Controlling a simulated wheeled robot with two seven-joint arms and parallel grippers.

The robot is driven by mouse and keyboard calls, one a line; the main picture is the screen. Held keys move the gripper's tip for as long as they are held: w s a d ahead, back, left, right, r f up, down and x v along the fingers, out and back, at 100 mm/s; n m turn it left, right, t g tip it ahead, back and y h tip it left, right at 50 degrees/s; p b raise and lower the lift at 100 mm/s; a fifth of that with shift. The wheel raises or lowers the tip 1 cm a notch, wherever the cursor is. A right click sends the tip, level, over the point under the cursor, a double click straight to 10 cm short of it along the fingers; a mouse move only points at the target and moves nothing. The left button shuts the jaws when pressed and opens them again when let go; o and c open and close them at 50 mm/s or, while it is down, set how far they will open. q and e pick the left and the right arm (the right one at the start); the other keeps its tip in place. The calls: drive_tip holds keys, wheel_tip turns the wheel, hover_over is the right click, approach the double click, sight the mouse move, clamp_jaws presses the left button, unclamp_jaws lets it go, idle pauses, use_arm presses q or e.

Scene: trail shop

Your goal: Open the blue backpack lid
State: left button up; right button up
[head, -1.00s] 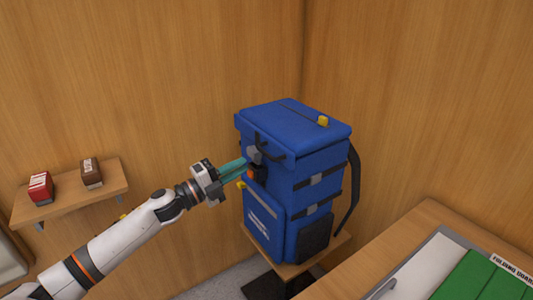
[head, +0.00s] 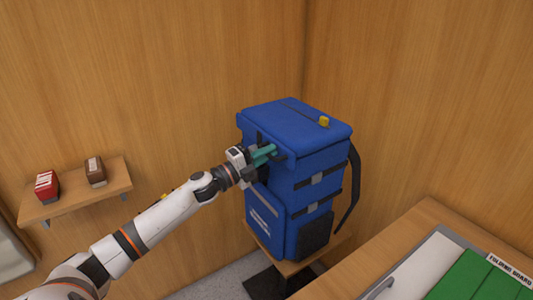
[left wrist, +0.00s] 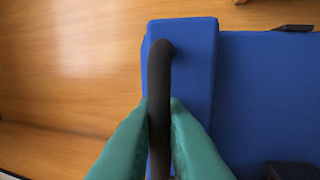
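The blue backpack (head: 300,185) stands upright with its blue lid (head: 290,120) down. A black handle loop (left wrist: 160,75) is at the lid's front edge; in the head view my gripper partly hides it. My left gripper (head: 272,151) is at the lid's front, its teal fingers at the handle. In the left wrist view the fingers (left wrist: 158,105) lie close on both sides of the handle and appear shut on it. The blue lid (left wrist: 200,60) lies just beyond them. My right gripper is not in view.
The backpack stands on a small wooden stand (head: 335,240) near the wall corner. A wooden shelf (head: 75,202) at left holds a red box (head: 46,185) and a brown box (head: 95,171). A wooden counter (head: 425,225) with a green folding board (head: 480,280) is at front right.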

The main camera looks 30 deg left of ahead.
use_arm(q)
clamp_jaws()
